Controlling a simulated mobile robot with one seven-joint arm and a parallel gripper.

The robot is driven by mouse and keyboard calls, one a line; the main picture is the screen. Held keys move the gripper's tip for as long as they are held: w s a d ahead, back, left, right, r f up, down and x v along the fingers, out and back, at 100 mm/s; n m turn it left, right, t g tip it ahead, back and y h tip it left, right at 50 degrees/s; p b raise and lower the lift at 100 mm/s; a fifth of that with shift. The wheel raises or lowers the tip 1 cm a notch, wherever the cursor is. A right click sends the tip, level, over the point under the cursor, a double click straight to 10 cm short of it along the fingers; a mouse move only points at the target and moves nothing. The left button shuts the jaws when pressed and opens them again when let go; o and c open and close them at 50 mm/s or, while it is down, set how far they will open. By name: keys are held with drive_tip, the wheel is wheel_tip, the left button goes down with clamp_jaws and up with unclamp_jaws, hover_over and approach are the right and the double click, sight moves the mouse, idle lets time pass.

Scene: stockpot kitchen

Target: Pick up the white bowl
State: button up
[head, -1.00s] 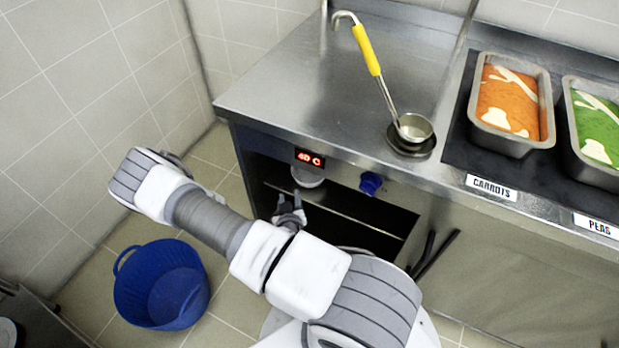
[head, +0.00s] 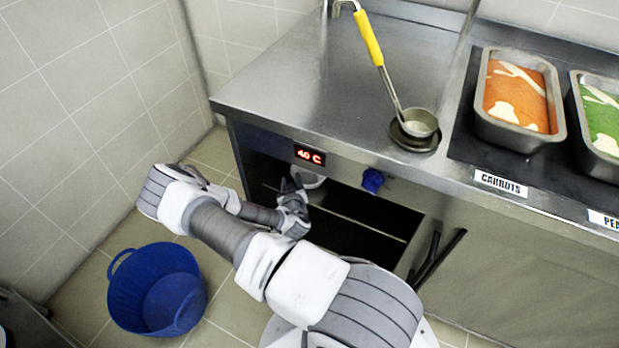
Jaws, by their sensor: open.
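The white bowl (head: 309,178) sits inside the dark open compartment under the steel counter, just below the red display. Only part of it shows; the counter front and my gripper hide the rest. My gripper (head: 291,184) is open at the compartment's opening. Its fingers point toward the bowl and overlap the bowl's left edge in the picture. I cannot tell whether they touch it.
The steel counter (head: 290,85) with a display (head: 309,155) and blue knob (head: 373,180) overhangs the compartment. A ladle (head: 416,122) rests on top beside food pans (head: 519,135). A blue basket (head: 157,288) stands on the floor at left.

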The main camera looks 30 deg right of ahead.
drive_tip(key=w+d+f+b, duration=0.2)
drive_tip(key=w, duration=0.1)
drive_tip(key=shift+f, duration=0.3)
drive_tip(key=shift+w+d, duration=0.25)
drive_tip(key=shift+w, duration=0.15)
clamp_jaws()
idle(0.9)
